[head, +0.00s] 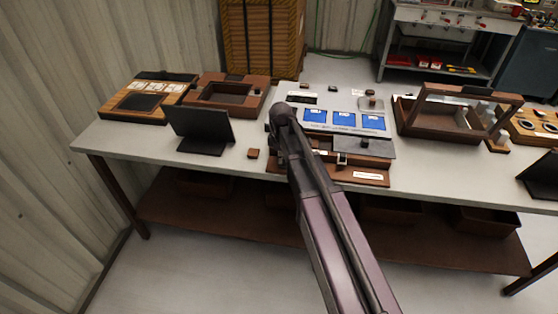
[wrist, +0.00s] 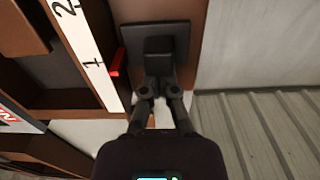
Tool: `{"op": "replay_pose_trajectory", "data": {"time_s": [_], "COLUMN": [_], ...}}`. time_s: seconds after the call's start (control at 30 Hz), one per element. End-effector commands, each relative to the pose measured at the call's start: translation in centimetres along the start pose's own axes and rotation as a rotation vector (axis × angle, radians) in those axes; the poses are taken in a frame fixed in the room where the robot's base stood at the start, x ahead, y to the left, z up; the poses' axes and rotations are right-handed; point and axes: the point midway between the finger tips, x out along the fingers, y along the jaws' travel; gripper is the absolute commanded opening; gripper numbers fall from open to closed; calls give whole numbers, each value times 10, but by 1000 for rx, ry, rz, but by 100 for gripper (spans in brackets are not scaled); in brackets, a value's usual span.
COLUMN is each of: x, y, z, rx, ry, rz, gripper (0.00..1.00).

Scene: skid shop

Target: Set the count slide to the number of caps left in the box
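In the wrist view the count slide has a white strip (wrist: 82,48) marked 1 and 2, and a red pointer (wrist: 115,60) beside the 1. A black plate with a raised block, the slide's knob (wrist: 157,48), lies right of the pointer. My gripper (wrist: 160,84) is at the knob's near end, its two fingers close together and seemingly shut on it; the contact is partly hidden. In the head view my arm covers the gripper and part of the brown board (head: 376,181). I cannot tell which container is the box or count any caps.
A small brown block (head: 253,153) lies near the front edge.

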Motion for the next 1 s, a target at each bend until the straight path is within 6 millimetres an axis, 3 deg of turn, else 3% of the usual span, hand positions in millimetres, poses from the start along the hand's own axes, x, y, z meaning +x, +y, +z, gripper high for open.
{"op": "replay_pose_trajectory", "data": {"time_s": [1.0], "x": [0], "y": [0], "z": [33], "rx": [0], "ry": [-1], "rz": [0], "gripper": [0]}}
